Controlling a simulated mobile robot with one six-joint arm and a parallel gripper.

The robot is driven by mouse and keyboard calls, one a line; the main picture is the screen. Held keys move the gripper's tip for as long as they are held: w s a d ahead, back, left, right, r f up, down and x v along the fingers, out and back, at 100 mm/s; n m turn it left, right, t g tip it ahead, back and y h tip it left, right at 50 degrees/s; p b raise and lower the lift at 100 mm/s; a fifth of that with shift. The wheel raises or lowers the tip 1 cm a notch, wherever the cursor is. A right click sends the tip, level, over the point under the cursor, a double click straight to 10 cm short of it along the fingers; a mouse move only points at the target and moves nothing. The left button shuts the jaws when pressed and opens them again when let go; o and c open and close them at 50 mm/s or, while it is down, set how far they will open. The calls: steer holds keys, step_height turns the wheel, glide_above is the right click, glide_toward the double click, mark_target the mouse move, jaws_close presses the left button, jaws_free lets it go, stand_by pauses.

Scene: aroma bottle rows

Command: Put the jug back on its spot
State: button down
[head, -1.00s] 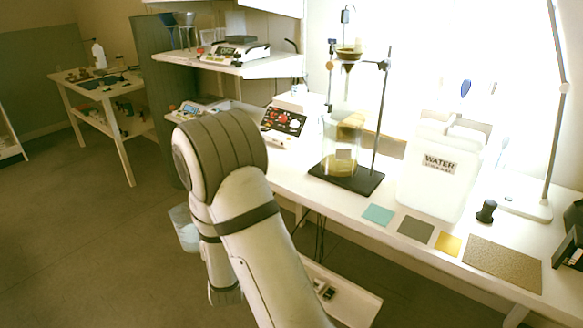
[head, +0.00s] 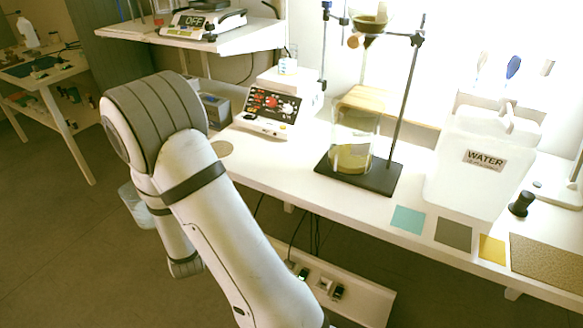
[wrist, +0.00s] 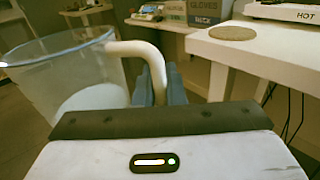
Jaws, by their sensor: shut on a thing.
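The clear jug (wrist: 70,72) with a pale handle (wrist: 137,48) is at the left of the wrist view, with something whitish in its lower part. My gripper (wrist: 162,82) is shut on the handle, and the jug hangs off the table. In the head view the jug (head: 136,207) shows only partly, left of and behind my arm, and my fingertips are hidden. A round cork-coloured mat (wrist: 233,33) lies bare near the table edge, right of and beyond my gripper. The mat also shows in the head view (head: 221,149), just right of my arm.
A hotplate device (head: 268,108) and a blue glove box (head: 215,110) stand near the mat. A shelf (head: 200,40) with a scale overhangs the table's back.

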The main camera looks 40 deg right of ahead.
steer(key=s+d+r+m+g+h, duration=0.2)
steer(key=d+r+m+g+h, duration=0.2)
steer(key=d, duration=0.4)
steer(key=s+d+r+m+g+h, duration=0.2)
steer(key=d+r+m+g+h, duration=0.15)
steer(key=d, duration=0.35)
steer(key=s+d+r+m+g+h, duration=0.3)
steer(key=d+r+h, duration=0.15)
steer(key=d, duration=0.35)
steer(key=s+d+r+m+g+h+b, duration=0.1)
steer(key=s+d+r+m+g, duration=0.1)
steer(key=s+d+m+g, duration=0.6)
steer(key=shift+n+g, duration=0.85)
steer(key=shift+n, duration=0.1)
steer(key=f, duration=0.2)
steer(key=s+f+b, duration=0.1)
steer(key=f+b, duration=0.1)
steer(key=f, duration=0.1)
steer(key=shift+s+a+f, duration=0.3)
steer(key=shift+a, duration=0.1)
steer(key=shift+f+b, duration=0.9)
steer(key=shift+f, duration=1.05)
steer(key=shift+f, duration=0.2)
steer(key=c, duration=1.5)
jaws_free()
